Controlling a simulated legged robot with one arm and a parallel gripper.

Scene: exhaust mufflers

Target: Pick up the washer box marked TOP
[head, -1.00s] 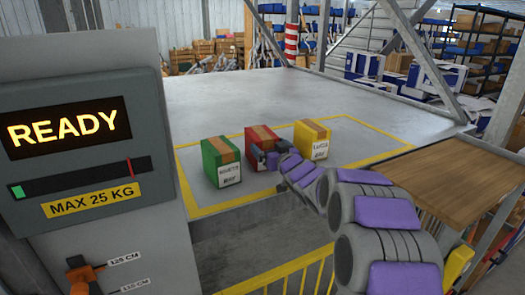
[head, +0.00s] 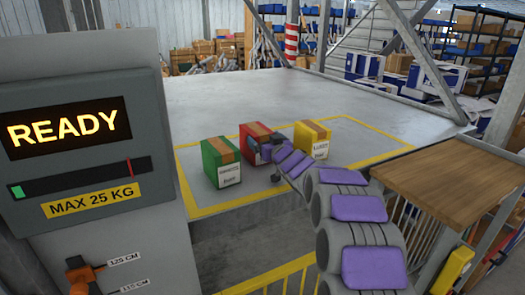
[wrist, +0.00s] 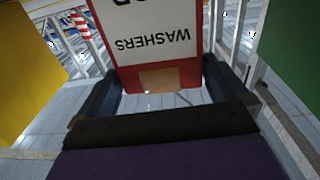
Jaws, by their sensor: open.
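A red box (head: 248,147) with a tan tape strip stands between a green box (head: 213,165) and a yellow box (head: 309,145) on the grey platform. In the wrist view the red box (wrist: 155,60) has a white label reading WASHERS upside down; another word above it is cut off by the frame edge. My gripper (head: 267,151) is at the red box's near side and hides part of it. In the wrist view my gripper (wrist: 158,75) is open, with a dark finger at either side of the red box; I cannot tell whether they touch it.
In the wrist view the yellow box (wrist: 35,75) is close on the left and the green box (wrist: 290,55) on the right. A yellow line (head: 378,130) borders the platform area. A yellow railing (head: 280,277) and a wooden top (head: 447,166) are in front. A READY panel (head: 75,145) is on the left.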

